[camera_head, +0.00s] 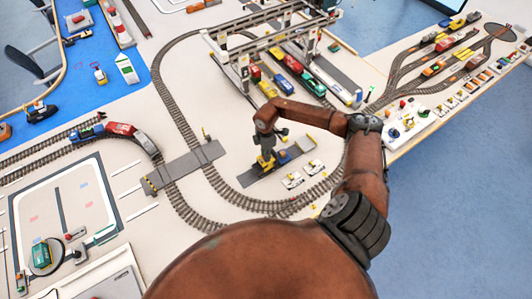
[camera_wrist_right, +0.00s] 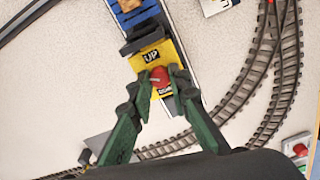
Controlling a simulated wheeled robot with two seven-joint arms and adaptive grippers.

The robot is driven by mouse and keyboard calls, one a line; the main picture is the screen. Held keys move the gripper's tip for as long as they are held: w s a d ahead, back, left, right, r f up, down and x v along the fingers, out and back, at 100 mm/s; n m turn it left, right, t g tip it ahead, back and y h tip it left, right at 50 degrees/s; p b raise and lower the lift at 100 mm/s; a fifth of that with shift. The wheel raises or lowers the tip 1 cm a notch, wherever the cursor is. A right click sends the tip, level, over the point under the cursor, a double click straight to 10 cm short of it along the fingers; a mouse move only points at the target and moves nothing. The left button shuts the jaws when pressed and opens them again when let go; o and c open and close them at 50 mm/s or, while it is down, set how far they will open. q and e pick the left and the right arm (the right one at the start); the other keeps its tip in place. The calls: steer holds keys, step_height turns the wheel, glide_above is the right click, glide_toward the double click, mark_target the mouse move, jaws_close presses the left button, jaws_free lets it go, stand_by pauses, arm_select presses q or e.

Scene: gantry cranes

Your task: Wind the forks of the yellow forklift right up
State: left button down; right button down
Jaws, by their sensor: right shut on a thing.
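The yellow forklift (camera_head: 265,163) stands on a dark grey strip inside the track loop in the head view. In the right wrist view the forklift's yellow top (camera_wrist_right: 145,68) carries the word "UP". A red knob (camera_wrist_right: 159,75) sits at its near end. My right gripper (camera_wrist_right: 161,82) has its two green fingers on either side of the knob and is shut on it. In the head view my right gripper (camera_head: 266,152) is above the forklift and partly hides it. The forks cannot be made out clearly. My left gripper is not in view.
Small white vehicles (camera_head: 292,180) stand close by. Curved track (camera_head: 180,120) surrounds the area, and a gantry crane (camera_head: 243,72) stands behind. Bare table lies left of the forklift.

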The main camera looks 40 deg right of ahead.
steer(key=m+p, duration=0.2)
steer(key=m, duration=0.1)
steer(key=shift+r+m, duration=0.15)
steer(key=shift+m, duration=0.25)
steer(key=m+p, duration=0.2)
steer(key=shift+m+p, duration=0.3)
steer(key=shift+p, duration=0.05)
steer(key=m+p, duration=0.4)
steer(key=p, duration=0.2)
steer(key=shift+m+p, duration=0.6)
steer(key=shift+p, duration=0.25)
steer(key=c, duration=1.8)
jaws_free()
